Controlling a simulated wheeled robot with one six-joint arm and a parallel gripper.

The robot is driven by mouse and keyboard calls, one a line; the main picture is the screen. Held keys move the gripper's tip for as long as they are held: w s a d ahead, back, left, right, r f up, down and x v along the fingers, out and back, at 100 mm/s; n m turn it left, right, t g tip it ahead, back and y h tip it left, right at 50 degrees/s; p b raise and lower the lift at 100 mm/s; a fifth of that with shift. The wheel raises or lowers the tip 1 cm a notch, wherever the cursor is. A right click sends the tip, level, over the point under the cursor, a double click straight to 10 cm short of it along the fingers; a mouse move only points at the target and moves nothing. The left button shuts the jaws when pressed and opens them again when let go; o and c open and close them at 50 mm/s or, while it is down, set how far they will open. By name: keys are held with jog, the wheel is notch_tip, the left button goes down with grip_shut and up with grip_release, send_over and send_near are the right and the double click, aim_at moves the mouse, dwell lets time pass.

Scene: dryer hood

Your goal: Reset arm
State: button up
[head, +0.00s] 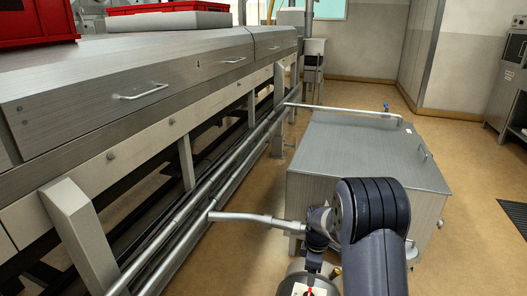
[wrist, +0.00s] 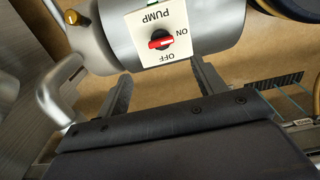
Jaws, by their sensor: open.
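My gripper (wrist: 160,72) is open in the wrist view, with two dark fingers apart and nothing between them. Just beyond the fingertips is a grey cylindrical pump housing (wrist: 105,40) with a white label reading PUMP, ON and OFF, upside down in this view. A red switch (wrist: 160,42) sits on the label; its exact setting is unclear. In the head view my dark arm (head: 370,215) reaches down at the lower middle, beside the pump, whose red switch (head: 309,291) shows at the bottom edge. My fingers cannot be made out there.
A long steel hood (head: 130,95) with handles runs along the left, with pipes (head: 225,185) below it. A grey metal box (head: 365,150) stands just beyond my arm. Red crates (head: 35,20) sit on top at left.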

aim_at(309, 294)
notch_tip(309, 294, down, 12)
jog(key=b, duration=0.3)
jog(key=shift+s, duration=0.1)
jog(key=shift+r+m, duration=0.4)
jog(key=shift+m, duration=0.4)
jog(key=m, duration=0.6)
jog(key=shift+b, duration=0.35)
jog(key=m+b, duration=0.1)
jog(key=m, duration=0.4)
jog(key=m+b, duration=0.2)
jog(key=m, duration=0.3)
jog(key=shift+r+m+p, duration=0.3)
jog(key=shift+r+p, duration=0.25)
jog(key=shift+r, duration=0.9)
